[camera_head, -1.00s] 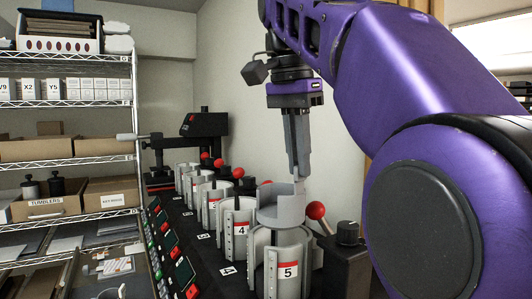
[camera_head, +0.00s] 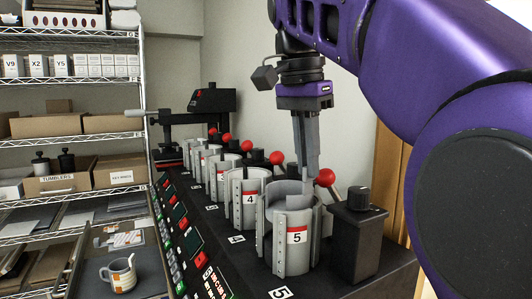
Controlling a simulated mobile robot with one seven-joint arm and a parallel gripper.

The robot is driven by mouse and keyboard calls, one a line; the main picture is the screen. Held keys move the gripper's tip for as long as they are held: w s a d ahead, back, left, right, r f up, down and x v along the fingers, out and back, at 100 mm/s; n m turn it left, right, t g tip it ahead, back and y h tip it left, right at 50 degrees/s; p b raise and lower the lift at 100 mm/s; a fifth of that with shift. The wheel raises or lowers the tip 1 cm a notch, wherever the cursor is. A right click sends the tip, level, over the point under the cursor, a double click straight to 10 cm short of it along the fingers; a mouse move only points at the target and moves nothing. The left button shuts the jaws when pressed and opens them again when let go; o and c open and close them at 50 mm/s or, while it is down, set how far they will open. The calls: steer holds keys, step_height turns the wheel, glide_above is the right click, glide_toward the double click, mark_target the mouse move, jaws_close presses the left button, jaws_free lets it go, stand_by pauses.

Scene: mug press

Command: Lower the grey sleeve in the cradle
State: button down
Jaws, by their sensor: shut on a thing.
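The light grey sleeve (camera_head: 284,203) sits in the cradle marked 5 (camera_head: 291,255), at the near end of the row. It is largely inside the cradle, with its upper part showing at the cradle's top. My gripper (camera_head: 308,176) points down from above and is shut on the sleeve's rim. The fingertips are partly hidden by the sleeve's wall. How far down the sleeve's bottom reaches is hidden by the cradle.
A lever with a red knob (camera_head: 325,178) and a black post (camera_head: 358,230) stand close right of cradle 5. The cradle marked 4 (camera_head: 245,210) is just behind.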

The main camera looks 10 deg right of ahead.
mark_target(307, 182)
steer(key=shift+f+b, duration=1.1)
steer(key=shift+f, duration=0.85)
steer(key=c, duration=0.9)
jaws_free()
steer(key=shift+o, duration=0.2)
step_height(307, 182, up, 8)
steer(key=a+p, duration=0.1)
steer(key=p, duration=0.2)
steer(key=shift+s+f, duration=0.25)
steer(key=shift+s, duration=0.05)
steer(key=shift+s, duration=0.1)
